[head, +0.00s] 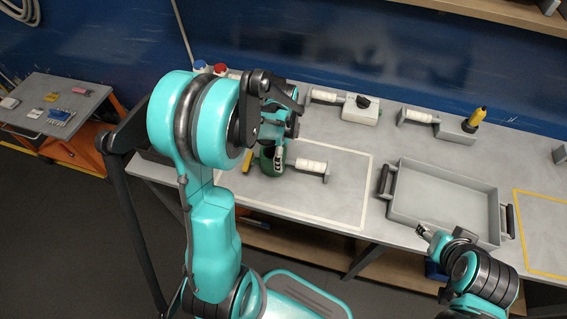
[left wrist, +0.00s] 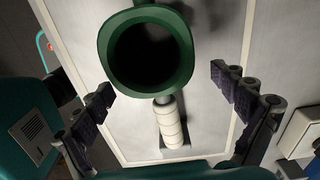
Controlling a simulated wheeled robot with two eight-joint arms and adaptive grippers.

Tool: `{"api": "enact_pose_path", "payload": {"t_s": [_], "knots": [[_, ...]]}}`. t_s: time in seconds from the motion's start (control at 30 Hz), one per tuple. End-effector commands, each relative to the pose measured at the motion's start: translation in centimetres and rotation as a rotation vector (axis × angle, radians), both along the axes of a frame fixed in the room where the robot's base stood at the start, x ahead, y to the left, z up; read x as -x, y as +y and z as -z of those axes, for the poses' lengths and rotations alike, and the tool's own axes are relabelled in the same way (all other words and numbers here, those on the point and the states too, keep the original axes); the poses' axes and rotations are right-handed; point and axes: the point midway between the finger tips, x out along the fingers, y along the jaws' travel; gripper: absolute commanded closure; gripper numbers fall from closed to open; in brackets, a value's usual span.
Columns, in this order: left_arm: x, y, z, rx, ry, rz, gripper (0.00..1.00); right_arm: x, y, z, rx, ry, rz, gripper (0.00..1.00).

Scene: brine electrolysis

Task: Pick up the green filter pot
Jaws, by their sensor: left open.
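The green filter pot (head: 266,163) stands on the bench at the left of the white-outlined area, partly hidden by my left arm. In the left wrist view the green filter pot (left wrist: 188,56) shows its round rim and dark inside. A white ribbed cylinder (left wrist: 168,122) lies close beside it; I cannot tell whether they are joined. My left gripper (left wrist: 163,84) is open, with one finger to each side of the pot and clear gaps between. In the head view my left gripper (head: 279,158) is at the pot. My right gripper (head: 425,233) is near the grey tray's front edge; its jaws are unclear.
A grey tray (head: 440,222) with dark handles stands right of the white outline (head: 345,195). Grey fixtures with white cylinders line the back, one by a yellow bottle (head: 474,120). Red and blue caps (head: 220,69) show behind my left arm. The right part of the white-outlined area is clear.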

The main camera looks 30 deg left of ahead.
Motion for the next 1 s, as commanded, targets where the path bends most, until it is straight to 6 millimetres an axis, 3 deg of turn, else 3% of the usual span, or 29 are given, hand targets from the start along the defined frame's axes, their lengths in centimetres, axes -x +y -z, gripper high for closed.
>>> {"api": "enact_pose_path", "payload": {"t_s": [0.2,0.47,0.73,1.0], "knots": [[0.4,-0.2,3.7,0.000,0.000,0.000,0.03,0.0,0.0,1.9,0.000,0.000,0.000,0.49],[0.4,-0.2,4.0,0.000,-0.001,-0.001,0.03,0.0,0.0,1.9,0.000,0.000,0.000,0.49],[0.4,-0.2,4.0,0.000,-0.001,-0.001,0.71,0.0,0.0,1.9,0.000,0.000,0.000,0.49],[0.4,-0.2,3.9,0.000,0.000,-0.001,0.71,0.0,0.0,1.9,0.000,0.000,0.000,0.49]]}}
